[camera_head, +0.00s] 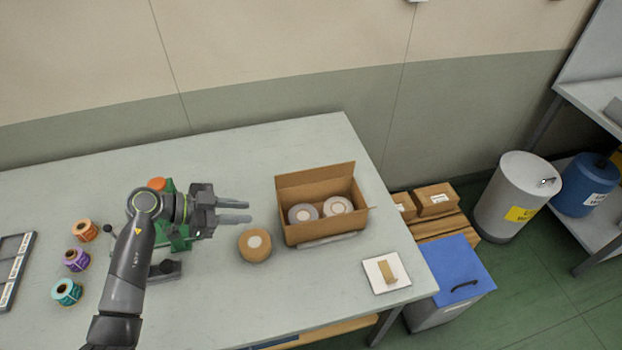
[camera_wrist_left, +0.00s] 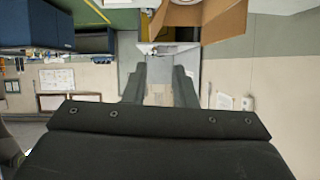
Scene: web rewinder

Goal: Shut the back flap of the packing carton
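The open packing carton (camera_head: 322,230) stands on the table with two pale rolls (camera_head: 338,205) inside. Its back flap (camera_head: 315,175) stands up along the wall side of the opening. My left gripper (camera_head: 249,211) is left of the carton, apart from it, with its fingers pointing right toward it. In the left wrist view the two fingers (camera_wrist_left: 159,88) are spread with nothing between them. Brown cardboard, apparently the carton (camera_wrist_left: 225,22), shows at the top of that view. My right gripper is not in view.
A brown roll (camera_head: 255,245) lies on the table (camera_head: 215,300) below my left gripper. A white pad with a tan block (camera_head: 387,272) lies right of the carton. Several coloured spools (camera_head: 76,259) and a green device (camera_head: 178,238) are at left. The table behind the carton is clear.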

